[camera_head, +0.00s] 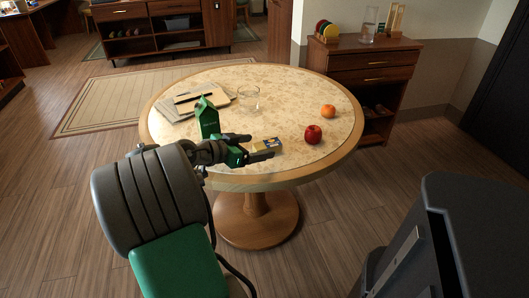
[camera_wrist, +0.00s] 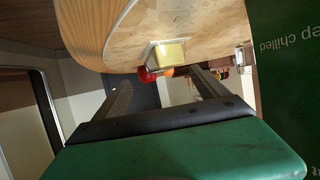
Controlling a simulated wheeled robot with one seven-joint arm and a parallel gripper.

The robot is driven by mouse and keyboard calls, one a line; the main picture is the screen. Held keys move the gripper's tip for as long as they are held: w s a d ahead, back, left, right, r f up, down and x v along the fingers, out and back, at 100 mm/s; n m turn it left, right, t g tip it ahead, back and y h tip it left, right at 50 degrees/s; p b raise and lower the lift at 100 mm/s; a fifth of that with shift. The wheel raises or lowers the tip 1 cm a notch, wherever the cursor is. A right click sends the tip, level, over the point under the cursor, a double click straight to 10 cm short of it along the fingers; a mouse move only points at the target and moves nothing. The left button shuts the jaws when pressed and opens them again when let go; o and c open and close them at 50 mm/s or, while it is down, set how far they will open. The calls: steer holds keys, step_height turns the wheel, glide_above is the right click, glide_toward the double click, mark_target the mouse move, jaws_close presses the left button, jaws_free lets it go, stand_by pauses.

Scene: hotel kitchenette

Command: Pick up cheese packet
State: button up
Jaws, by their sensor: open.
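The cheese packet (camera_head: 273,143) is a small yellow packet with a white and dark printed end. It lies on the round table near its front edge. My gripper (camera_head: 257,146) is open, its fingers pointing at the packet from the left. In the wrist view, the packet (camera_wrist: 172,54) shows as a yellow block with a pale rim, ahead of my open, empty fingers (camera_wrist: 162,78). It appears beyond the fingertips there. Part of the packet is hidden by a finger in the head view.
A green carton (camera_head: 207,117) stands close to my gripper and fills the right of the wrist view (camera_wrist: 287,70). On the table (camera_head: 290,88) are a red apple (camera_head: 313,135), an orange (camera_head: 328,111), a clear glass (camera_head: 249,98) and flat boards or papers (camera_head: 186,104). The table's right front is clear.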

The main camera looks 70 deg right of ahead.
mark_target(265, 145)
steer(key=x, duration=0.4)
steer(key=shift+w+d+f+b, duration=0.2)
steer(key=shift+d+f+b, duration=0.1)
steer(key=shift+d+b, duration=0.1)
jaws_close()
stand_by(0.5)
